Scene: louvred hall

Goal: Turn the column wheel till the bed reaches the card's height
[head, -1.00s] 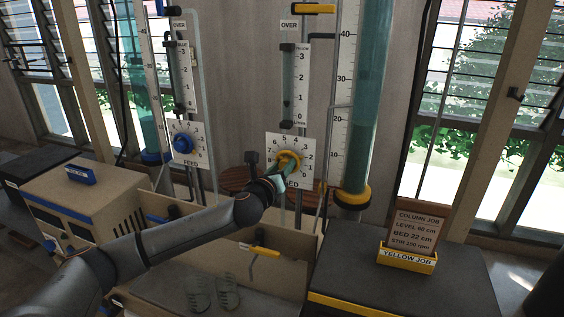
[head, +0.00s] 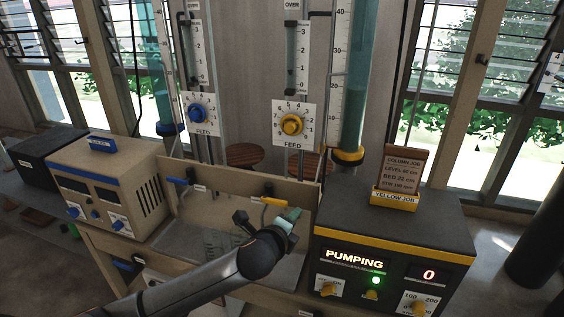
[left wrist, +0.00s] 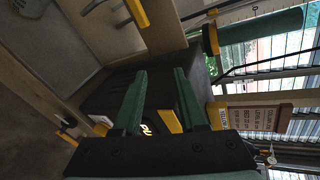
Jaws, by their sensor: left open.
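The yellow column (head: 357,90) is a clear tube of teal liquid beside a centimetre scale (head: 338,80). I cannot make out a separate bed in it. A yellow round knob (head: 291,125) sits on a dial marked FEED, left of the column. The brown job card (head: 401,168) reads bed 22 cm and also shows in the left wrist view (left wrist: 252,118). My left gripper (head: 292,216) is open and empty in the left wrist view (left wrist: 160,72). It is in front of the yellow valve lever (head: 276,202), below the dial.
A beige box (head: 105,165) with blue knobs stands left, near a blue-based column (head: 160,80). A beige panel (head: 235,180) runs between.

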